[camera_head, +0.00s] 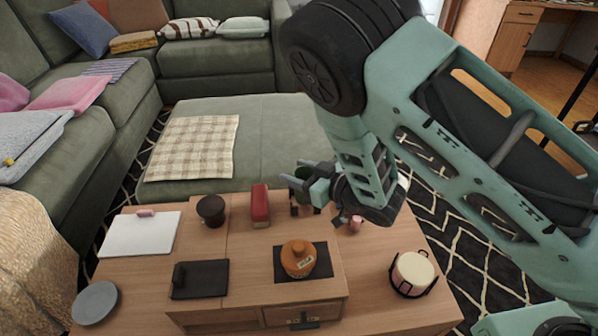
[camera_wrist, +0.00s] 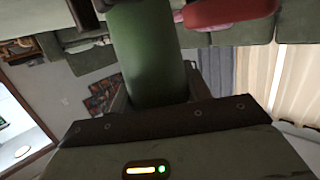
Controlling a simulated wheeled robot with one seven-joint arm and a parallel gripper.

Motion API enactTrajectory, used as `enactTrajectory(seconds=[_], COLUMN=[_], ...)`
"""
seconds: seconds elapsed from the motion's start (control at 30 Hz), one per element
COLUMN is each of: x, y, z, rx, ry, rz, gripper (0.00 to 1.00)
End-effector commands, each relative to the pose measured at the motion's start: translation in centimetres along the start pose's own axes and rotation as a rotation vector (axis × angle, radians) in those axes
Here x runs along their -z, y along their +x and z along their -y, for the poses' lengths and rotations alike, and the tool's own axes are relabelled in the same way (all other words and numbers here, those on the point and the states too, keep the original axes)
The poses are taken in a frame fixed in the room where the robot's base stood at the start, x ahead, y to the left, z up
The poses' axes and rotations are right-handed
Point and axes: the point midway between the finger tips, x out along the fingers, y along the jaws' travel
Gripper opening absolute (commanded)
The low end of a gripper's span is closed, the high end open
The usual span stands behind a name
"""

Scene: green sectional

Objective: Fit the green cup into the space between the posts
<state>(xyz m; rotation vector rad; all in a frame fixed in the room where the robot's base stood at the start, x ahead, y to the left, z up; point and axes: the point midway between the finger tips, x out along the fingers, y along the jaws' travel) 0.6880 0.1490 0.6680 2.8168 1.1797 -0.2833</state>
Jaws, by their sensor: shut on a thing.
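My gripper (camera_head: 306,178) is shut on the green cup (camera_head: 301,173) above the back right part of the wooden table. The cup also fills the middle of the wrist view (camera_wrist: 148,55), between the fingers. In the head view the gripper hides most of it. Dark upright pieces (camera_head: 295,209), perhaps the posts, show just below the gripper. The gap between them is mostly hidden, and I cannot tell whether the cup touches them. A dark post-like piece (camera_wrist: 83,15) shows beside the cup in the wrist view.
A red object (camera_head: 260,205) stands left of the gripper, with a dark round pot (camera_head: 211,209) beyond it. An orange jar (camera_head: 298,258) sits in front on a dark mat. A cream pot in a black holder (camera_head: 412,273) is at right. A small pink item (camera_head: 356,222) is close by.

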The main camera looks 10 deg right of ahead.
Motion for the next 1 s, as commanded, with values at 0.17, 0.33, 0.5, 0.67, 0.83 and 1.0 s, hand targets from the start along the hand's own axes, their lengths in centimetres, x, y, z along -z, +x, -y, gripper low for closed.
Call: enactTrajectory(seconds=[0.17,0.33,0.5,0.67,0.83,1.0], x=[0.00,-0.01,-0.15,-0.38,-0.62,-0.85], y=[0.02,0.01,0.04,0.09,0.14,0.18], z=[0.00,0.00,-0.01,-0.01,-0.01,-0.01], rx=[0.000,0.000,0.000,0.000,0.000,0.000], ry=[0.000,0.000,0.000,-0.001,-0.001,0.000], rz=[-0.001,-0.001,-0.001,-0.001,-0.001,-0.001], gripper=[0.26,0.26,0.26,0.26,0.26,0.26])
